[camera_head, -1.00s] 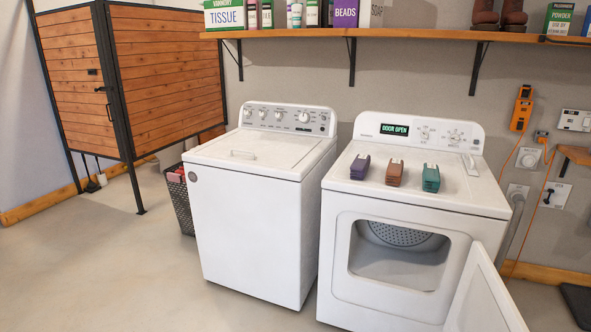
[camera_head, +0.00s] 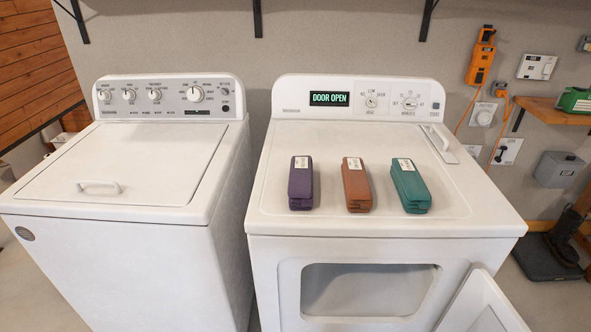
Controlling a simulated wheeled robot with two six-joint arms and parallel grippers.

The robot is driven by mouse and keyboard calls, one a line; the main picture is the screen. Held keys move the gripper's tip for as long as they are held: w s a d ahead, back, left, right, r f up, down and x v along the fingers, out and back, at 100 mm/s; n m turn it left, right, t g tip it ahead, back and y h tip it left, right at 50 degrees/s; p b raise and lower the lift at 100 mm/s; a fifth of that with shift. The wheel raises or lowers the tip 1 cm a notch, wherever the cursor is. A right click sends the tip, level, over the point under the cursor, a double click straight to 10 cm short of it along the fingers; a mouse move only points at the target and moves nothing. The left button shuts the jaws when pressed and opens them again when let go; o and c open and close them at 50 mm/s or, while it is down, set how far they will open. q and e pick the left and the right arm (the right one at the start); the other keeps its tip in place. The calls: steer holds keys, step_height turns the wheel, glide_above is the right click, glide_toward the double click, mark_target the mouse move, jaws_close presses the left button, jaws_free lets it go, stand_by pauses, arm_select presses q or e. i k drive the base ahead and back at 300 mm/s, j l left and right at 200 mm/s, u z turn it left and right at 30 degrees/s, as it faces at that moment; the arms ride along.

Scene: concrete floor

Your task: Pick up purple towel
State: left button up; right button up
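The purple towel (camera_head: 301,183) is a folded bundle with a white label on top. It lies on top of the white dryer (camera_head: 345,226), at the left of a row of three folded towels. An orange-brown towel (camera_head: 356,185) is in the middle and a teal towel (camera_head: 410,186) is at the right, with gaps between them. The dryer's display reads DOOR OPEN, and its front door (camera_head: 482,305) stands open at the lower right. Neither of my grippers is in view.
A white washer (camera_head: 120,165) with its lid shut stands left of the dryer. A wooden wall shelf (camera_head: 560,113) and a grey box (camera_head: 558,169) are at the right. The dryer's top is clear around the towels.

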mark_target(300, 188)
steer(key=i+l+u, duration=0.2)
steer(key=i+l, duration=0.15)
steer(key=i+l+u, duration=0.2)
steer(key=i+l, duration=0.15)
steer(key=l, duration=0.25)
